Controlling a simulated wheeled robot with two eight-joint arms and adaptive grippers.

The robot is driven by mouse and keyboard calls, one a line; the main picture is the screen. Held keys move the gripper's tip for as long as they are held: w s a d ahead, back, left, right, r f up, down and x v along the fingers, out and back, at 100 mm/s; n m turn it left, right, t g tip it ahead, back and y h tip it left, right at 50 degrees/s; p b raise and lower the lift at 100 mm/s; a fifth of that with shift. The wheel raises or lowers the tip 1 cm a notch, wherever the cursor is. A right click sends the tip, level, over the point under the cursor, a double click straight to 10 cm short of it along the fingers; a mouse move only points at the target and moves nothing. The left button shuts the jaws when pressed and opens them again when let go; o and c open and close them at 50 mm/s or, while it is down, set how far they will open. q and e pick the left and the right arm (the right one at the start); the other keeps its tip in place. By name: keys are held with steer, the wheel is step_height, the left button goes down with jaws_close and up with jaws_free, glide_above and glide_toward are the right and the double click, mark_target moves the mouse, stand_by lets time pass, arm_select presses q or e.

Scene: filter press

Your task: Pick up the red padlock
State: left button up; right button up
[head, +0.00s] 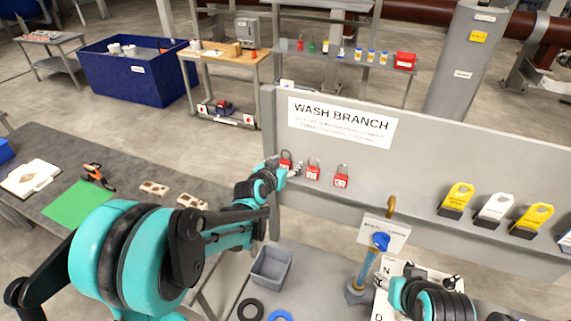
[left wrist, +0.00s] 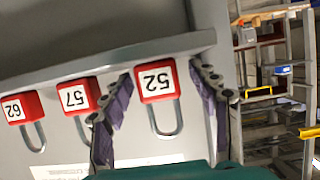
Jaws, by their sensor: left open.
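Three red padlocks stand in a row on the ledge of the grey wash branch panel: the left one (head: 286,157), the middle one (head: 313,171) and the right one (head: 341,179). My left gripper (head: 290,170) is at the left padlock and partly covers it. In the left wrist view, which is upside down, the padlock marked 52 (left wrist: 155,80) lies between the open fingers (left wrist: 161,78), with a gap on each side. The padlock marked 57 (left wrist: 77,96) is close beside one finger, and 62 (left wrist: 20,107) is farther off. My right gripper (head: 435,274) is low by the valve; its fingers are unclear.
Yellow and white tags (head: 494,208) stand farther right on the ledge. A dark table (head: 125,160) with a green mat (head: 78,205) is at left.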

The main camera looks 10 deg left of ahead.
arm_select(q)
steer(key=shift+s, duration=0.15)
steer(key=c, duration=1.3)
steer(key=shift+r, duration=0.1)
steer(key=shift+r, duration=0.6)
step_height(320, 180, up, 30)
steer(key=p, duration=0.3)
steer(key=shift+f, duration=0.15)
